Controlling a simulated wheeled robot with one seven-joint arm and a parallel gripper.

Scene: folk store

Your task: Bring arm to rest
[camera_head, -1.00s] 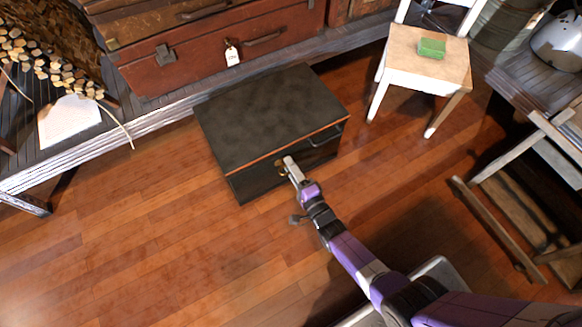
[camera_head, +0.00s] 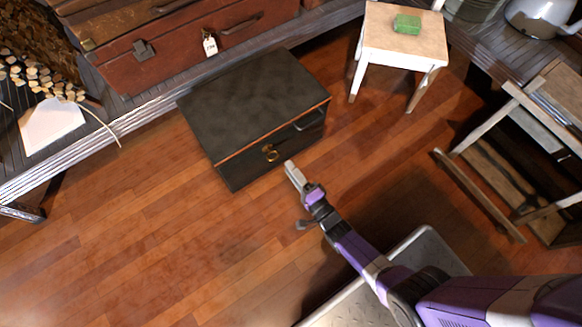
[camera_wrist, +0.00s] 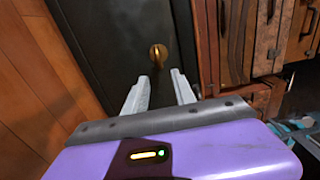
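My gripper (camera_head: 292,174) is at the end of my purple and grey arm, in front of the dark chest and apart from it. In the wrist view my gripper (camera_wrist: 158,88) shows two pale fingers spread apart with nothing between them. The dark chest (camera_head: 250,98) sits on the wooden floor with its lid down. Its brass latch (camera_head: 270,153) is on the front face, and the latch also shows in the wrist view (camera_wrist: 158,54), beyond the fingertips.
A white chair (camera_head: 403,40) with a green block (camera_head: 407,24) on its seat stands at back right. A wooden frame (camera_head: 485,195) stands at right. A low shelf with reddish suitcases (camera_head: 190,45) runs behind the chest. The floor (camera_head: 130,245) at left is clear.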

